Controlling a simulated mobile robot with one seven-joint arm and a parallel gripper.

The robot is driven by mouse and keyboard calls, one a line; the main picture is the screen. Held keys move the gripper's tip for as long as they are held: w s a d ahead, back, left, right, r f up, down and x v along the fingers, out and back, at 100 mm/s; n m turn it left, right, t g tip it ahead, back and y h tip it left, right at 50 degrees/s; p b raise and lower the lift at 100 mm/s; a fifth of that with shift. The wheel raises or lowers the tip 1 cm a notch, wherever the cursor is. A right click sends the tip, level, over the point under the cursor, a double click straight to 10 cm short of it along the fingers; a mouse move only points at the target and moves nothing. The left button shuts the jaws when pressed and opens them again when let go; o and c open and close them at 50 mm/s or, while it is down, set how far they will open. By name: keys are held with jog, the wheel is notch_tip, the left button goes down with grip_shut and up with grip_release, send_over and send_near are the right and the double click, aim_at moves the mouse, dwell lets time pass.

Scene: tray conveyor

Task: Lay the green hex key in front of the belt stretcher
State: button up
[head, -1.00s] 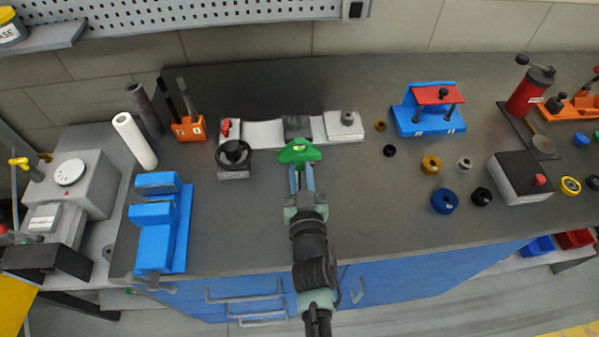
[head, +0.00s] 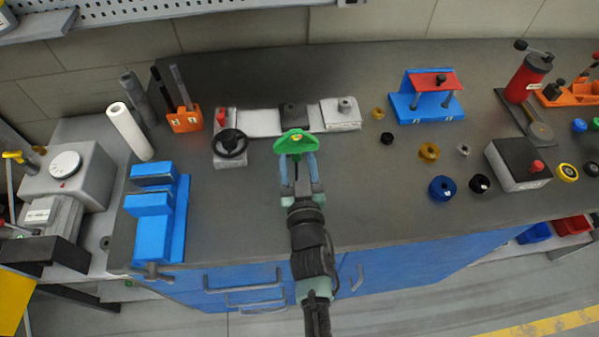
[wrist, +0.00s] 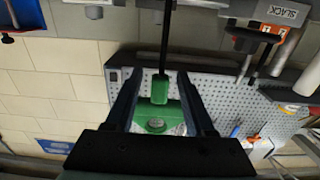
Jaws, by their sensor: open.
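The green hex key (head: 296,143) shows as a wide green handle at my fingertips. In the wrist view its green handle (wrist: 155,115) is between the fingers, with a black shaft running to the top edge. In the head view the shaft is hidden. My gripper (head: 299,168) is open around the handle; I cannot tell whether a finger touches it. The belt stretcher (head: 260,123) is the white unit with a black handwheel (head: 229,145) at its left. The key is on its near side, at mid-length. I cannot tell whether the key rests on the bench.
A blue vise (head: 150,215) stands left, and an orange tool block (head: 185,121) is behind it. A blue and red press (head: 425,100) stands right, with several loose rings and a grey box (head: 518,163). The bench (head: 370,200) right of my arm is bare.

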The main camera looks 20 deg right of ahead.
jog(key=v, duration=1.2)
jog(key=shift+r, duration=0.1)
jog(key=w+a+r+t, duration=0.1)
jog(key=w+r+t, duration=0.15)
jog(key=r, duration=0.85)
jog(key=w+a+r+t, duration=0.1)
jog(key=w+r, duration=0.3)
jog(key=r, duration=0.8)
jog(key=w+a+r+t, duration=0.2)
jog(key=w+r, duration=0.1)
jog(key=r, duration=0.8)
jog(key=s+a+r+n+t+y, duration=0.1)
jog(key=s+a+r, duration=0.2)
jog(key=r, duration=0.5)
jog(key=s+a+r+n+t+y, duration=0.1)
jog(key=s+a+r+t+y, duration=0.1)
jog(key=r, duration=0.6)
jog(key=s+a+r+n+t+y, duration=0.1)
jog(key=s+a+r, duration=0.3)
jog(key=r, duration=0.4)
jog(key=shift+s+y, duration=0.5)
jog(key=shift+s, duration=0.35)
jog(key=shift+t, duration=0.25)
